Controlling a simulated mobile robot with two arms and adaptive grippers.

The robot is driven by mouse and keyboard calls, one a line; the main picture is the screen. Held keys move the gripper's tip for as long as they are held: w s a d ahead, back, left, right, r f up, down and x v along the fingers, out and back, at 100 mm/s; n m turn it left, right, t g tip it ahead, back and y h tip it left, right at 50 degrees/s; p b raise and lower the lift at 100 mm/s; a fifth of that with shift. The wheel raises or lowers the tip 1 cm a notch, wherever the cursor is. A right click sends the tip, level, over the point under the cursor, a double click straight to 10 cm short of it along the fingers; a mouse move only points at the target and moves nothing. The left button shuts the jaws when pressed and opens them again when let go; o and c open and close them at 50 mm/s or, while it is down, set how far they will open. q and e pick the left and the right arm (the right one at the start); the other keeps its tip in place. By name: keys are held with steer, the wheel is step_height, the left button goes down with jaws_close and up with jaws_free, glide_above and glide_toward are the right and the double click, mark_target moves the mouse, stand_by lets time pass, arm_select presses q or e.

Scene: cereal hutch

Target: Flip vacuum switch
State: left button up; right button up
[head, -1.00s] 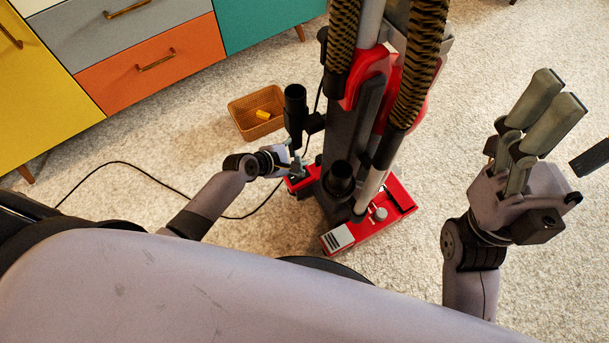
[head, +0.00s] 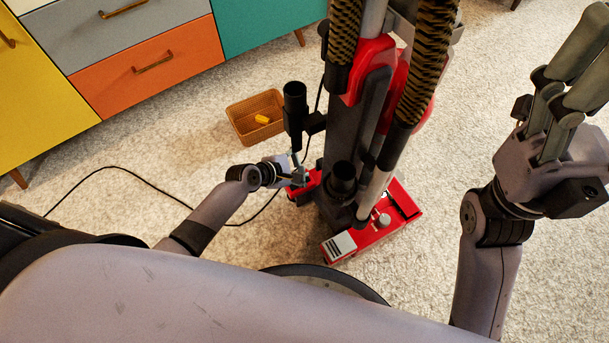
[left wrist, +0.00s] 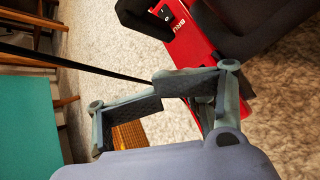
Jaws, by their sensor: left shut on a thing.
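The red and black upright vacuum (head: 352,120) stands on the carpet in the head view, its red floor head (head: 375,225) at the bottom. In the left wrist view, a small black switch with white marks (left wrist: 165,12) sits near red housing (left wrist: 188,38). My left gripper (head: 298,178) is low beside the vacuum.
A woven basket (head: 240,125) with a yellow item (head: 262,119) stands behind my left gripper. A black cord (head: 140,175) lies across the carpet at left. Coloured cabinets (head: 150,67) line the back. Carpet is clear between the vacuum and my right arm.

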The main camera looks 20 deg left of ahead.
arm_select(q)
jaws_close()
stand_by(0.9)
